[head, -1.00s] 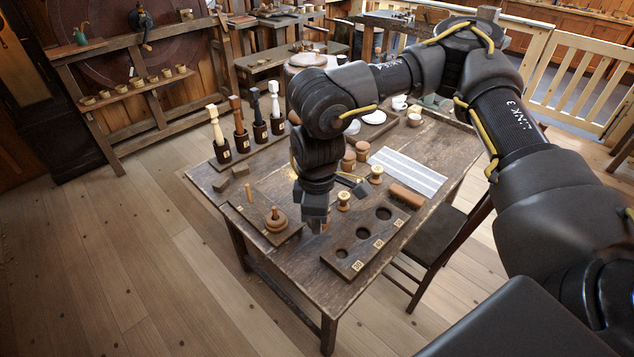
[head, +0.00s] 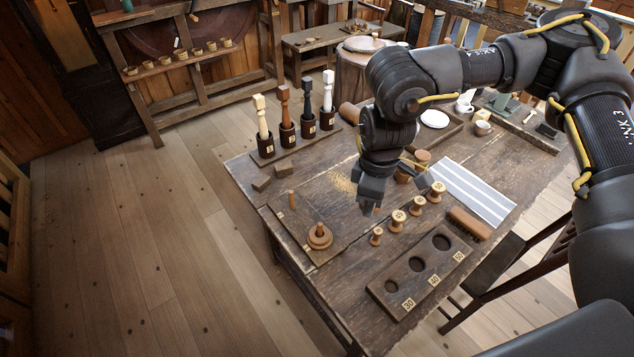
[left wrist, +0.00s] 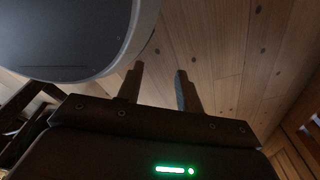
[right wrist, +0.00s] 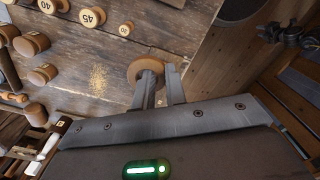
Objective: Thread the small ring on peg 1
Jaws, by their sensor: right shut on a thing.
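My right gripper (head: 371,206) hangs above the table, right of the peg board (head: 330,255). In the right wrist view, its fingers (right wrist: 161,72) are closed on the rim of a round wooden ring (right wrist: 137,68), taken as the small ring. The fingers hide part of it. In the head view it is mostly hidden by the gripper. The peg board has one bare peg (head: 291,199) and a second peg carrying stacked wooden rings (head: 320,240). Their number labels are too small to read. My left gripper (left wrist: 158,75) is open and empty over the floor.
Several labelled spools (head: 397,221) stand right of my right gripper. A board with round recesses (head: 385,292) lies at the table's front. A brown block (head: 469,223) lies beside a striped cloth (head: 470,190).

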